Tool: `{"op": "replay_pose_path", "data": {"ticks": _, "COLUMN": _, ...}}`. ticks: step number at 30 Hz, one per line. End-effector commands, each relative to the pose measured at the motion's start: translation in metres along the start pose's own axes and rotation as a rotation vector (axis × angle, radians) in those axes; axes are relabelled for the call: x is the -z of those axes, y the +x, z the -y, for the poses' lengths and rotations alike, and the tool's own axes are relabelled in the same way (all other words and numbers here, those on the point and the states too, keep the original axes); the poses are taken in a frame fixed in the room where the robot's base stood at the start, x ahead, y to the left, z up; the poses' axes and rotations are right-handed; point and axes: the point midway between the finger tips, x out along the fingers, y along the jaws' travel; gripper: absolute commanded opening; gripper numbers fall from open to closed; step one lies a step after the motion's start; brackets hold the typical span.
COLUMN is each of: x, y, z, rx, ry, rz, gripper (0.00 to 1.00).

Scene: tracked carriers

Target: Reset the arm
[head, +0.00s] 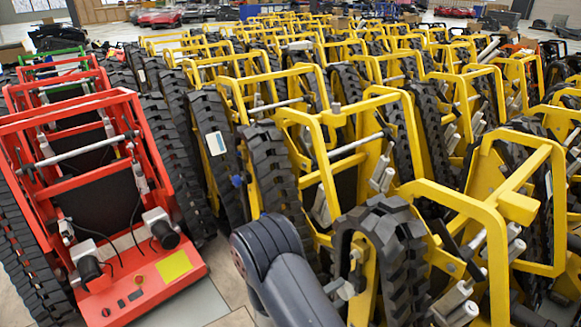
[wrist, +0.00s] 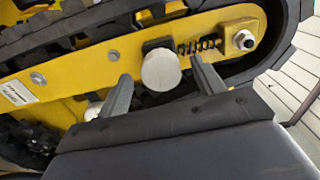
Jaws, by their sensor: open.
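My arm (head: 275,265) shows at the bottom centre of the head view, close to the yellow tracked carriers. My gripper (wrist: 165,88) is in the wrist view, with its two grey fingers apart and nothing between them that I can see held. Beyond the fingertips is the yellow side of a carrier (wrist: 75,72), with a round pale knob (wrist: 161,69) and a spring beside it. I cannot tell whether the fingers touch the carrier. In the head view my gripper is hidden.
A red carrier (head: 125,268) stands at the left, with a green one (head: 50,57) behind it. Yellow carriers (head: 335,150) stand in tight rows at the centre and right. A strip of bare floor (head: 185,305) lies at the bottom, between the red carrier and my arm.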

Motion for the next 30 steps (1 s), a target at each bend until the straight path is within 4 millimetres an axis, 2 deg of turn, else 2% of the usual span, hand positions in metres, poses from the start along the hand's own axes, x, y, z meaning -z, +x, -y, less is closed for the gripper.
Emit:
{"op": "replay_pose_path", "data": {"ticks": 3, "x": 0.001, "y": 0.021, "z": 0.0, "rx": 0.0, "ry": 0.0, "rz": -0.004, "gripper": 0.65}}
{"op": "replay_pose_path", "data": {"ticks": 6, "x": 0.0, "y": 0.032, "z": -0.002, "rx": 0.001, "ry": 0.02, "rz": -0.001, "gripper": 0.65}}
{"op": "replay_pose_path", "data": {"ticks": 30, "x": 0.0, "y": 0.03, "z": -0.002, "rx": 0.0, "ry": 0.717, "rz": 0.001, "gripper": 0.65}}
